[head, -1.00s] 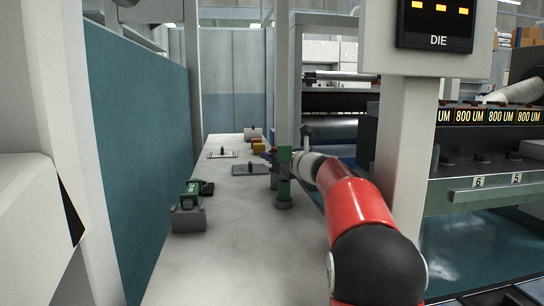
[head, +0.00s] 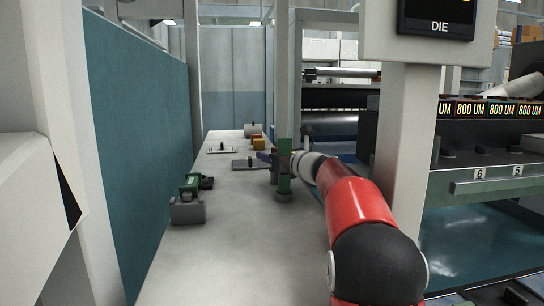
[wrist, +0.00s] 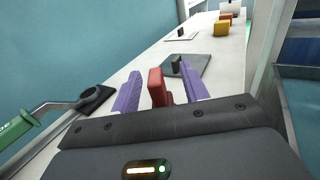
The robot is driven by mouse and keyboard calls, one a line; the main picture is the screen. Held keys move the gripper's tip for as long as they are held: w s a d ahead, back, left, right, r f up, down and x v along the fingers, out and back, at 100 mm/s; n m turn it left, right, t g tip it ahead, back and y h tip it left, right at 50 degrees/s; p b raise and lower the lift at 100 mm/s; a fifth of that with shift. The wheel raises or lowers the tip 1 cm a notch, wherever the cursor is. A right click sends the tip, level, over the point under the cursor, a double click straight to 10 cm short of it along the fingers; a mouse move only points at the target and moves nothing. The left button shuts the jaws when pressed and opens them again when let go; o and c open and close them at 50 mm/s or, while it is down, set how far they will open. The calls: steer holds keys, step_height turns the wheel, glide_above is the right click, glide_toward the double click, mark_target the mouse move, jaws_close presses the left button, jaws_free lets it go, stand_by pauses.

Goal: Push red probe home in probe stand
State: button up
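A red upright block, likely the red probe (wrist: 159,86), stands between the two purple fingers of my gripper (wrist: 160,88) in the wrist view. Narrow gaps show on both sides of it, so the fingers look open around it and not pressed on it. Its lower end is hidden by the gripper body. In the head view, purple fingertips of my gripper (head: 263,156) show at the end of the arm, beside a dark green upright shape (head: 284,172) that hides most of the gripper. I cannot clearly make out the probe stand.
A dark plate with a black knob (wrist: 187,67) lies just beyond the fingers. Yellow (wrist: 221,28) and red blocks stand farther along the table. A green-handled tool (head: 191,185) rests by a grey block (head: 187,210) at left. The near table (head: 215,260) is clear.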

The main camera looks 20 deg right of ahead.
step_height(320, 180, up, 20)
steer(key=p, duration=0.8)
steer(key=shift+p, duration=0.4)
steer(key=shift+s, duration=0.1)
